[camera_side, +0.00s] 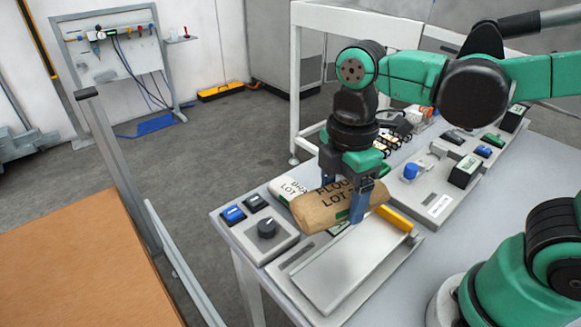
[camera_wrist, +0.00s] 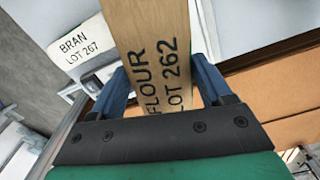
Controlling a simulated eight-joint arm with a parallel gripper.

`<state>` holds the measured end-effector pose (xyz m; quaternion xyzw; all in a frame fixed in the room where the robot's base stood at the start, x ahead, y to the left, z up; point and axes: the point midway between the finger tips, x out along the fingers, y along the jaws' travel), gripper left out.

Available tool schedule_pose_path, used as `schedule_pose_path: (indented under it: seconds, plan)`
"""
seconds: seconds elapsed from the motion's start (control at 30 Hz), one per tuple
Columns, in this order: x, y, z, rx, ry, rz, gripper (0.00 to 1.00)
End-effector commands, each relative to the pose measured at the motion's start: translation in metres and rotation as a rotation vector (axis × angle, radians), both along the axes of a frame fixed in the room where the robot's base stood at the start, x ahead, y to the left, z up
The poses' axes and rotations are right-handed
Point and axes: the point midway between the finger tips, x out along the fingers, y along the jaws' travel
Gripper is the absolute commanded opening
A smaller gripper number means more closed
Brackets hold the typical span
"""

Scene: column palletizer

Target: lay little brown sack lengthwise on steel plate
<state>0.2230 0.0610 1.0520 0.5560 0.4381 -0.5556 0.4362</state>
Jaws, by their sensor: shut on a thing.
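The little brown sack (camera_side: 318,212), printed FLOUR LOT 262, is between the blue fingers of my gripper (camera_side: 343,200), which is shut on its middle. It lies roughly level, its length running across the picture. The sack (camera_wrist: 155,35) also shows in the wrist view, with a finger of my gripper (camera_wrist: 162,85) on each side. The steel plate (camera_side: 340,268) is a bare, flat pale sheet in front of and below the sack in the side view. The sack looks raised over the plate's far end, though the exact gap cannot be told.
A white sack (camera_wrist: 75,55) printed BRAN LOT 267 lies close behind the brown one. A box with a black knob (camera_side: 267,228) stands left of the plate. A yellow bar (camera_side: 397,219) borders its far right. Switches and devices (camera_side: 437,185) crowd the bench further right.

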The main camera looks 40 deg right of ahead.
Motion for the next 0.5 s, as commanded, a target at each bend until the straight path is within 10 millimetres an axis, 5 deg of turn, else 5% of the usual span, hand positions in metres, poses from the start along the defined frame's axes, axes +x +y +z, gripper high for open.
schedule_pose_path:
  seconds: [0.17, 0.5]
  plan:
    - [-0.026, 0.008, -0.018, 0.000, -0.001, 0.214, 0.07]
    - [-0.028, 0.009, -0.048, 0.000, -0.001, 0.242, 0.07]
